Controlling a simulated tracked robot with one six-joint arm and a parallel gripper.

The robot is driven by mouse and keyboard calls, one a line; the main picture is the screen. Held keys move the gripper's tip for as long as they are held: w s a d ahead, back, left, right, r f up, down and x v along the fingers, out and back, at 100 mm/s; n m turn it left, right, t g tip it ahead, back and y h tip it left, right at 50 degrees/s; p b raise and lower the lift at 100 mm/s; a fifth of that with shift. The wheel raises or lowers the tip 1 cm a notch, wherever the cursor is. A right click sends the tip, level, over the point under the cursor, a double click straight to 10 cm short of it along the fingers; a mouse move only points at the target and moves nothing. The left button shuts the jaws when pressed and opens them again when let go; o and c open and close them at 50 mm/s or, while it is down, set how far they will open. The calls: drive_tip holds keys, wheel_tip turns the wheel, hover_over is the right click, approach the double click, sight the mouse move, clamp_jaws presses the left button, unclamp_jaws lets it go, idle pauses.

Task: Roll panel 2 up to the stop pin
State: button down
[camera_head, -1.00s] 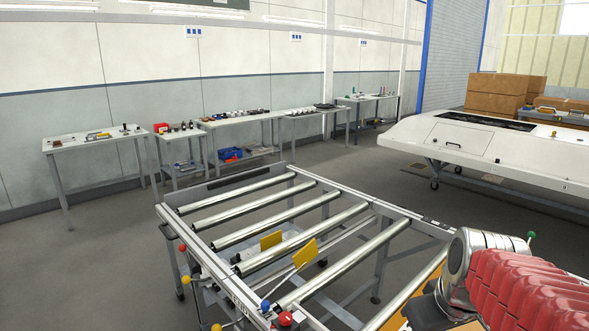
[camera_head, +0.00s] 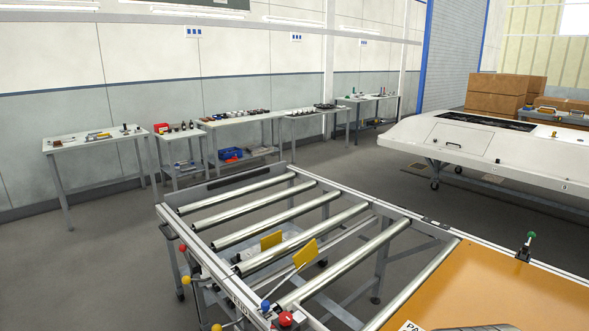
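An orange panel (camera_head: 500,290) lies flat at the bottom right of the roller table. Its printed label (camera_head: 410,327) is cut off by the picture's edge, so only its first letters show and I cannot read a number. A green-knobbed fitting (camera_head: 525,246) stands on the table's right rail beside the panel. I cannot tell which part is the stop pin. My gripper is not in view; a grey part at the bottom edge may be my arm.
Bare metal rollers (camera_head: 245,209) fill the table's left part. Levers with a red knob (camera_head: 285,319) and other coloured knobs line its near left side. Benches with small parts (camera_head: 240,117) stand along the wall. A white machine body (camera_head: 480,145) stands at the right.

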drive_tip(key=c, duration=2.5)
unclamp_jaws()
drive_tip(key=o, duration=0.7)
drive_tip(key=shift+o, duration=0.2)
